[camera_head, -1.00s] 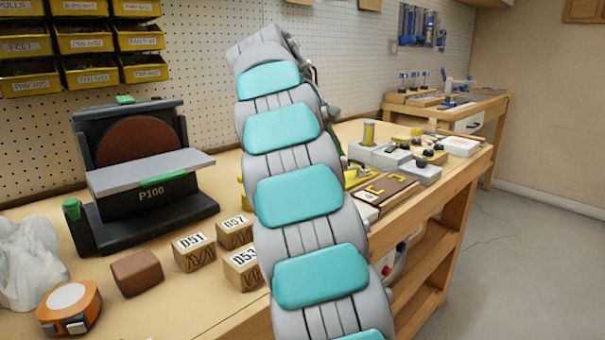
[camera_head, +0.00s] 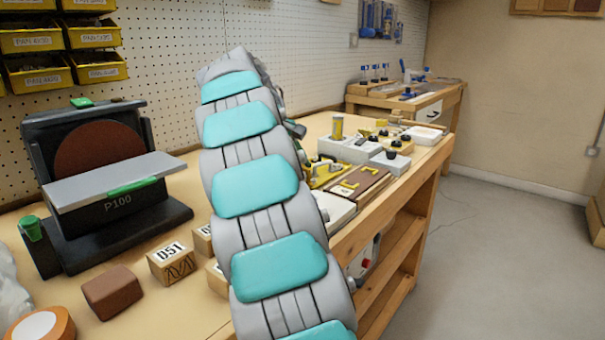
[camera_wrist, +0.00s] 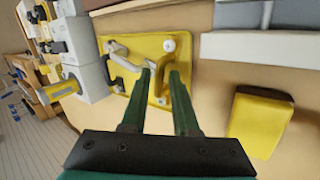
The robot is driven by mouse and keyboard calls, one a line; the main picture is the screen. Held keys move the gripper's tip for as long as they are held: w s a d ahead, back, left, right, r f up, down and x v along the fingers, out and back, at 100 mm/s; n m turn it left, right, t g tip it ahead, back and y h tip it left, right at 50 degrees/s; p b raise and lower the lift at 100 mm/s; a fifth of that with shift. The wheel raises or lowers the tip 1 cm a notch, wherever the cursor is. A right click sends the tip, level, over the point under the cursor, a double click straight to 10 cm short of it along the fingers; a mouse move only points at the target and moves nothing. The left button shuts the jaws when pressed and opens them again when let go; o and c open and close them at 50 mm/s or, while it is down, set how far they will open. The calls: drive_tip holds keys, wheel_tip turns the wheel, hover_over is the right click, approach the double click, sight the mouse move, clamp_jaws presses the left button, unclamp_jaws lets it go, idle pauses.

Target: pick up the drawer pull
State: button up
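In the wrist view my gripper (camera_wrist: 165,72) has two green fingers, apart with a gap between the tips. A yellow curved handle, which looks like the drawer pull (camera_wrist: 161,84), shows in and behind this gap over a yellow plate (camera_wrist: 140,50). I cannot tell whether the fingers touch it. Grey handles (camera_wrist: 124,60) and a white knob (camera_wrist: 169,45) are on the same plate. In the head view my arm hides the gripper and part of the yellow plate (camera_head: 322,177). Yellow pull-shaped pieces (camera_head: 350,184) also lie on a brown board there.
A yellow block (camera_wrist: 260,122) lies right of the fingers in the wrist view. In the head view a grey fixture (camera_head: 350,150) with a yellow cylinder stands behind the plate.

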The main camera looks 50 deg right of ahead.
drive_tip(key=shift+d+f, duration=0.35)
drive_tip(key=shift+f, duration=0.1)
clamp_jaws()
